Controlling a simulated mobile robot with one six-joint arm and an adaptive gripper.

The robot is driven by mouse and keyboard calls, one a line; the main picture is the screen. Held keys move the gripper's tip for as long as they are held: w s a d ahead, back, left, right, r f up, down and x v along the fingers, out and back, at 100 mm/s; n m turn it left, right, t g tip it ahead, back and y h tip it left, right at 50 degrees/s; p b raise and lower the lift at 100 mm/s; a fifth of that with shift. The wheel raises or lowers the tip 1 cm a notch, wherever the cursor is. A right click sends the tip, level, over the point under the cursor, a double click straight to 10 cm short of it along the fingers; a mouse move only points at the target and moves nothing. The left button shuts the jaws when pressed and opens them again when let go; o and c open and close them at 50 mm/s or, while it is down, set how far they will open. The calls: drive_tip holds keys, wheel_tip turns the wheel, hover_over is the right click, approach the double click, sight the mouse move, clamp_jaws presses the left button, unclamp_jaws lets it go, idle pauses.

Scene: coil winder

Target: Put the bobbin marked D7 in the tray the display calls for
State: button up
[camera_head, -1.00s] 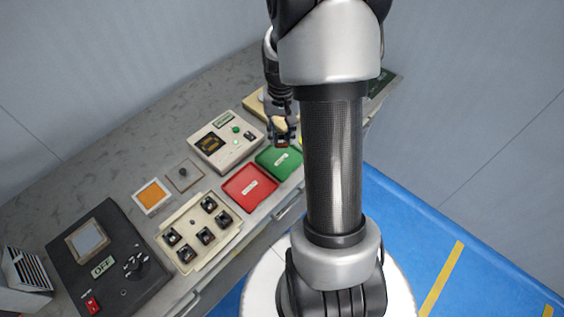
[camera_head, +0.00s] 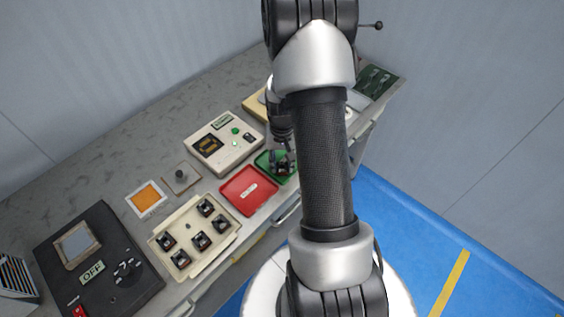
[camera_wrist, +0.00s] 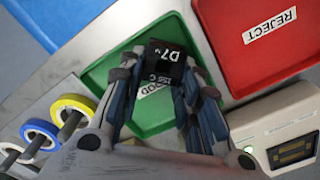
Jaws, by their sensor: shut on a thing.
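The black bobbin marked D7 (camera_wrist: 166,62) is between the fingers of my gripper (camera_wrist: 163,82), which is shut on it. In the wrist view it is over the green tray (camera_wrist: 120,75), whose label it and the fingers partly cover; "OOD" shows. I cannot tell whether the bobbin touches the tray floor. In the head view my gripper (camera_head: 282,168) is at the green tray (camera_head: 262,160). The red tray (camera_head: 247,190), labelled REJECT in the wrist view (camera_wrist: 245,60), lies beside it and is empty. The tester's display (camera_head: 208,143) is lit amber, too small to read.
A cream holder (camera_head: 187,258) with several black bobbins stands left of the red tray. A dark machine marked OFF (camera_head: 120,290) is at the far left. Yellow, blue and white rings (camera_wrist: 75,108) sit near the green tray. The cream tester (camera_head: 228,158) stands behind the trays.

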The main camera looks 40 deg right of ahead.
sight(282, 163)
drive_tip(key=o, duration=0.9)
drive_tip(key=shift+f, duration=0.1)
drive_tip(key=shift+c, duration=0.2)
drive_tip(key=a+r+n+t+p, duration=0.1)
drive_tip(key=a+r+p, duration=0.15)
drive_tip(key=r, duration=0.85)
drive_tip(key=a+r+n+p, duration=0.1)
drive_tip(key=a+r, duration=0.3)
drive_tip(key=r, duration=0.7)
drive_tip(key=s+a+r+n+t, duration=0.1)
drive_tip(key=s+a+r+n, duration=0.2)
drive_tip(key=s+a+r, duration=0.3)
drive_tip(key=s+a+r+n+t, duration=0.2)
drive_tip(key=s+a+r, duration=0.3)
drive_tip(key=s+a, duration=0.3)
drive_tip(key=a+n, duration=0.1)
drive_tip(key=a, duration=0.2)
drive_tip(key=shift+s+r+t, duration=0.3)
drive_tip(key=shift+s+r, duration=0.05)
drive_tip(key=shift+s, duration=0.05)
